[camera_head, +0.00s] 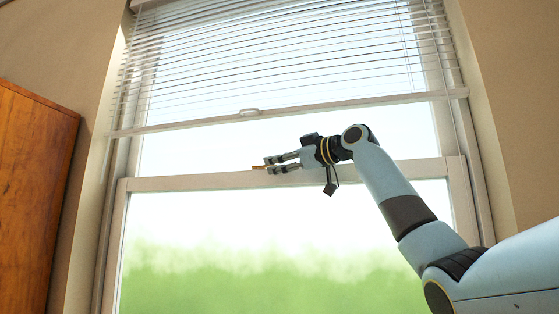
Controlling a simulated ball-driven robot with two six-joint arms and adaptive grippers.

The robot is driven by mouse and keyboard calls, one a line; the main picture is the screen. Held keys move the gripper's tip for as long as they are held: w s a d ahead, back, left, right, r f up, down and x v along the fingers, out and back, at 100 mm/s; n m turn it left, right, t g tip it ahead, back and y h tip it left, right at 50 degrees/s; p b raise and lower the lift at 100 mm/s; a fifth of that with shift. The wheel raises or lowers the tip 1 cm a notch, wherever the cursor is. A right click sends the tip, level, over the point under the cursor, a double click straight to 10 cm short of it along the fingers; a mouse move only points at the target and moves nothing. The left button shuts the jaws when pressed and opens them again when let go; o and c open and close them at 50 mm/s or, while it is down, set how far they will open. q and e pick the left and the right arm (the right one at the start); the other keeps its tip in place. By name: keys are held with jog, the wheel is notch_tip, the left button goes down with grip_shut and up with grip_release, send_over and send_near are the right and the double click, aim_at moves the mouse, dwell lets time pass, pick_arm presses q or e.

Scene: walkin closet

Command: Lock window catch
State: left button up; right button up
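The window (215,182) fills the middle of the head view, with a pale horizontal rail between its upper and lower panes. A small brass-coloured piece, which looks like the window catch (258,168), shows at that rail. My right gripper (267,164) reaches in from the right in front of the rail. Its two fingers point left, with a gap between them, and their tips are right beside the brass piece. I cannot tell whether they touch it. Part of the catch may be hidden behind the fingers, and its position is too small to read. My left gripper is out of view.
A wooden cabinet (32,190) stands at the left.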

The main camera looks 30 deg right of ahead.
grip_shut()
dwell(0.3)
jog(key=w+a+m+g+h+p, duration=0.1)
jog(key=a+m+g+h+p, duration=0.2)
jog(key=m+h, duration=0.9)
jog(key=shift+w+a+g+h+p, duration=0.4)
jog(key=shift+a+h+p, duration=1.5)
jog(key=shift+h, duration=1.1)
jog(key=shift+d+m, duration=0.2)
jog(key=shift+m, duration=0.1)
